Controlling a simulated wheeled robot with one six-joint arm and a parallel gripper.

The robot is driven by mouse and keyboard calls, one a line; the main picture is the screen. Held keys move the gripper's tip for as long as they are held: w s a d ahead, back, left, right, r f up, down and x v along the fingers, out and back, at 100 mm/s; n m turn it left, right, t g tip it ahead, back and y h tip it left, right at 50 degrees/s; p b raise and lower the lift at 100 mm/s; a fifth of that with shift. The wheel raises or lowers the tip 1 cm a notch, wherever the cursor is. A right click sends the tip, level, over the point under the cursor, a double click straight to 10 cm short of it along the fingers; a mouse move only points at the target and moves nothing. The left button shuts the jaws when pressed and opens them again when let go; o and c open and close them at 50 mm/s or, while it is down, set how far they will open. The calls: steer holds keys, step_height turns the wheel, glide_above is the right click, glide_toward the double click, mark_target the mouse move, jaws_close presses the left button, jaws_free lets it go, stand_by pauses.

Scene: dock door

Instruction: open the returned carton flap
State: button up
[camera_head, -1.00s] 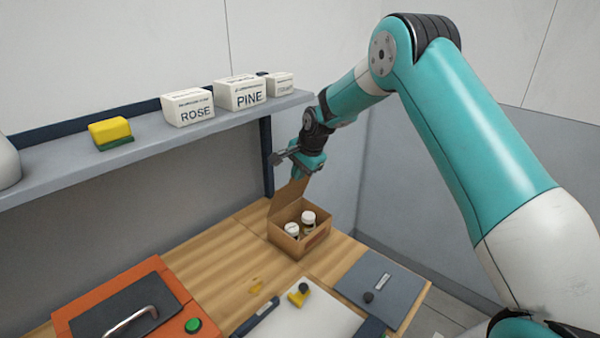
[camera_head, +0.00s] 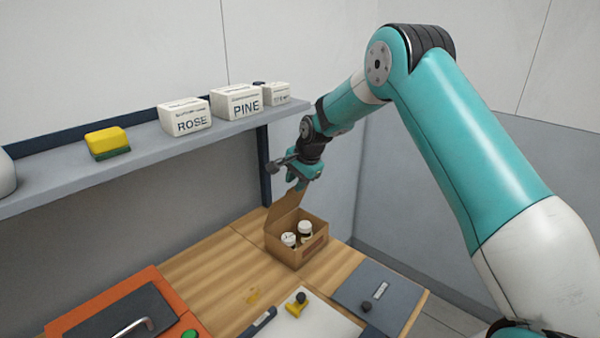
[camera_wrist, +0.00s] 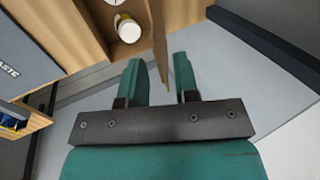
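The brown cardboard carton (camera_head: 312,248) stands open on the wooden bench, with two white-lidded jars (camera_head: 289,239) inside. Its raised flap (camera_head: 284,210) stands up, tilted, on the far left side of the carton. My gripper (camera_head: 299,183) is at the top of this flap. In the wrist view, my gripper (camera_wrist: 160,78) is open, with a gap between its two teal fingers. The flap (camera_wrist: 158,42) shows there edge-on as a thin strip reaching into that gap, with no clear contact on either finger. A jar lid (camera_wrist: 129,29) shows left of the flap.
The shelf (camera_head: 75,178) on the left holds a yellow sponge (camera_head: 107,140) and boxes marked ROSE (camera_head: 186,118) and PINE (camera_head: 238,103). A wall stands close behind the carton.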

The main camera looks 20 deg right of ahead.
steer(key=b+v, duration=0.4)
steer(key=v, duration=1.3)
steer(key=shift+r+b, duration=0.15)
steer(key=shift+b, duration=0.15)
steer(key=shift+c, duration=0.4)
steer(key=shift+f, duration=0.25)
steer(key=c, duration=0.3)
steer(key=f+b, duration=0.3)
steer(key=f+n+t+y+b, duration=0.1)
steer(key=f+b, duration=0.2)
steer(key=b, duration=0.1)
steer(key=f+t+y+b, duration=0.1)
steer(key=f+b, duration=0.3)
steer(key=shift+w+a+n, duration=0.35)
steer(key=shift+a+n, duration=0.05)
jaws_close()
steer(key=m+t+y+b, duration=0.2)
steer(key=t+y+b, duration=0.8)
steer(key=b, duration=2.3)
glide_toward(293, 189)
steer(key=w+a+t+h+p, duration=0.2)
steer(key=p, duration=0.3)
steer(key=w+a+r+t+h+p, duration=0.1)
steer(key=w+a+t+h+p, duration=0.1)
steer(key=p, duration=0.3)
steer(key=shift+w+a+r+h, duration=0.2)
steer(key=shift+w+a+h, duration=0.1)
steer(key=shift+w+a, duration=0.35)
